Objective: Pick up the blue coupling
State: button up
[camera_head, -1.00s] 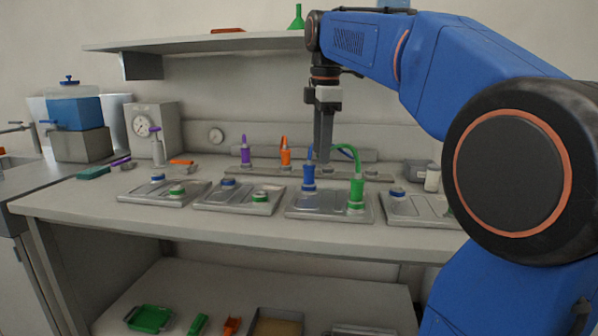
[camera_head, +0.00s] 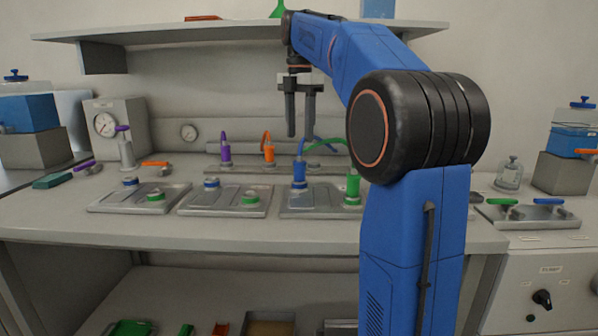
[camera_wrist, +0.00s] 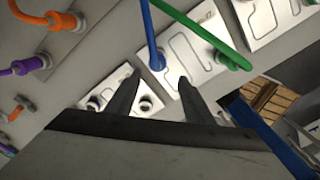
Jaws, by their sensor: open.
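The blue coupling (camera_head: 300,174) stands upright on a grey plate (camera_head: 315,209) on the bench, with a blue hose rising from its top. In the wrist view the blue coupling (camera_wrist: 157,61) lies between and just beyond my fingertips, with its hose running up the picture. My gripper (camera_head: 300,136) is open and empty, fingers pointing down, and shows directly above the coupling in the head view. Its two fingers (camera_wrist: 160,78) are spread apart in the wrist view. I cannot tell the exact depth gap between fingertips and coupling.
A green coupling (camera_head: 352,188) with a green hose (camera_head: 325,143) stands close on the right of the same plate. Purple (camera_head: 225,152) and orange (camera_head: 268,152) couplings stand on a rail behind. A shelf (camera_head: 180,31) hangs above. The bench front (camera_head: 200,232) is clear.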

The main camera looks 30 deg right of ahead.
aim_at(299, 166)
notch_tip(299, 166, down, 6)
jog(key=shift+f, duration=0.1)
jog(key=shift+w+d+f, duration=0.1)
jog(key=shift+w+f, duration=0.05)
jog(key=shift+f, duration=1.15)
jog(key=shift+w+f, duration=0.15)
jog(key=shift+f, duration=1.15)
jog(key=c, duration=1.1)
notch_tip(299, 166, up, 10)
jog(key=shift+r, duration=0.1)
jog(key=shift+c, duration=0.2)
